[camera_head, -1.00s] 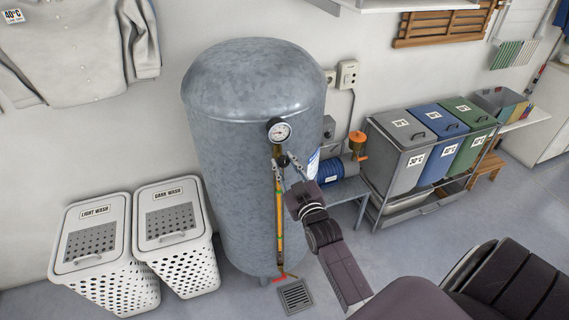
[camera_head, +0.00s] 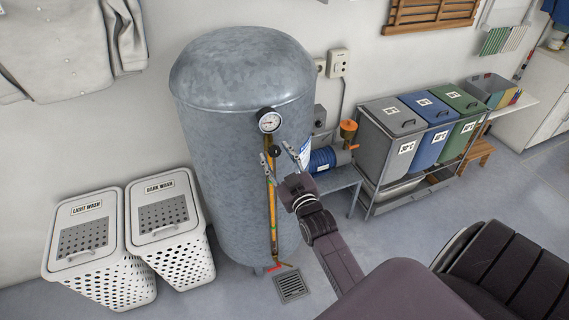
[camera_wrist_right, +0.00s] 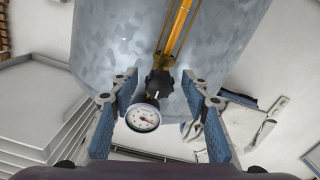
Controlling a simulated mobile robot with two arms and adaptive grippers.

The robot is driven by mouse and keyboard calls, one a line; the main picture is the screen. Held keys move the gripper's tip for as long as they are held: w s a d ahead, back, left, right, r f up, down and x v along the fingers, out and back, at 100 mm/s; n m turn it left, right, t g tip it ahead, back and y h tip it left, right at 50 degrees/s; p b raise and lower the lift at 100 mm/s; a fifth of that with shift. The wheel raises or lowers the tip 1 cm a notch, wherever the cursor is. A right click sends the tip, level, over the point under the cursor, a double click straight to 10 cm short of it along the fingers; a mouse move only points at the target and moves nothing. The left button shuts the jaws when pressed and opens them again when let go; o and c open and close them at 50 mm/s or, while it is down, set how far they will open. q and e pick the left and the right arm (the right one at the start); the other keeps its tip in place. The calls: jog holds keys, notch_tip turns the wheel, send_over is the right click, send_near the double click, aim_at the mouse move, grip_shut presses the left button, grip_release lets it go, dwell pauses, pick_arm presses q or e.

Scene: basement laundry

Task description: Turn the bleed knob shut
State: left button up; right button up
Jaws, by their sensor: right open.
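The bleed knob (camera_head: 274,151) is a small black knob on the front of the grey metal tank (camera_head: 240,90), just below a round white-faced gauge (camera_head: 269,121). My right gripper (camera_head: 278,158) is open in front of it, with its fingers spread to either side. In the right wrist view, the black knob (camera_wrist_right: 159,83) shows between the two blue-grey finger pads, with a gap on both sides. The gauge (camera_wrist_right: 143,118) shows below it there, nearer the left finger. My left gripper is not in view.
A yellow vertical tube (camera_head: 272,215) runs down the tank below the knob. A blue pump (camera_head: 325,158) stands right of the tank, near grey, blue and green bins (camera_head: 430,130). Two white laundry baskets (camera_head: 125,240) stand left. A floor drain (camera_head: 291,286) lies in front.

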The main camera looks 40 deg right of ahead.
jog(key=v, duration=1.1)
jog(key=shift+a, duration=0.1)
